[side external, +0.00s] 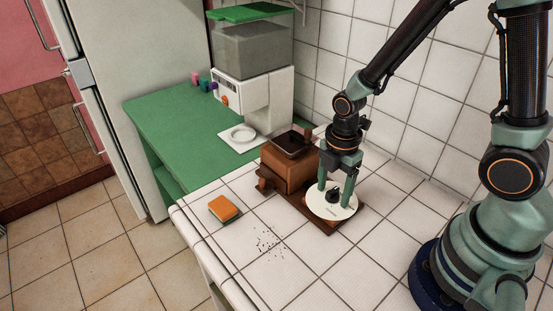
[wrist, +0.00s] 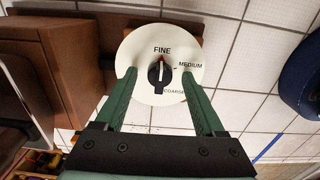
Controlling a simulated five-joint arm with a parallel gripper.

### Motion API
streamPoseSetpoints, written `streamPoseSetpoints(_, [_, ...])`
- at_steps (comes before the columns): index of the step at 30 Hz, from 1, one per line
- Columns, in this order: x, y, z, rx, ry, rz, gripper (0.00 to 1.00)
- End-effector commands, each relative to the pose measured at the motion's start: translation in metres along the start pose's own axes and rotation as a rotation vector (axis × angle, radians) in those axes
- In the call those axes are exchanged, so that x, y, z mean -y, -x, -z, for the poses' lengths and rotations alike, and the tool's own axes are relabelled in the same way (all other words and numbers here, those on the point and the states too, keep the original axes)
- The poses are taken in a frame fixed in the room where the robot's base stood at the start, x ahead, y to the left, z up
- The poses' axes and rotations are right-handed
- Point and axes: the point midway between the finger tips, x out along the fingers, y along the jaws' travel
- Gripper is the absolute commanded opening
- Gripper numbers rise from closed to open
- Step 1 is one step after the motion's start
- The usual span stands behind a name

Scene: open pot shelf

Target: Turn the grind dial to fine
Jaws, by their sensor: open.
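The grind dial is a white round plate (side external: 345,211) on the brown wooden grinder (side external: 285,174). In the wrist view the plate (wrist: 143,46) carries the labels FINE at the top, MEDIUM at upper right and COARSE at lower right. The black knob (wrist: 160,76) sits at its middle, with its pale and red-tipped pointer line toward FINE. My gripper (wrist: 159,75) is open over the plate, one green finger on each side of the knob, with gaps between the fingers and the knob. In the side view my gripper (side external: 334,185) points down at the dial.
An orange and green sponge (side external: 224,208) lies on the white tiled counter, with dark grounds (side external: 268,242) scattered in front. A white machine with a clear hopper (side external: 254,52) stands on the green surface behind. The tiled wall is close behind the grinder.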

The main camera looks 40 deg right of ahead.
Motion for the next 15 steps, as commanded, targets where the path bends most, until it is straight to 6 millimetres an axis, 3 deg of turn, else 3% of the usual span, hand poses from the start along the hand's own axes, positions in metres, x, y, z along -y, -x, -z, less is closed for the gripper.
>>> streamPoseSetpoints(8, [-0.001, 0.018, 0.0, 0.0, 0.0, -0.005, 0.71])
streamPoseSetpoints(15, [-0.002, 0.058, 0.0, -0.001, 0.0, -0.009, 0.71])
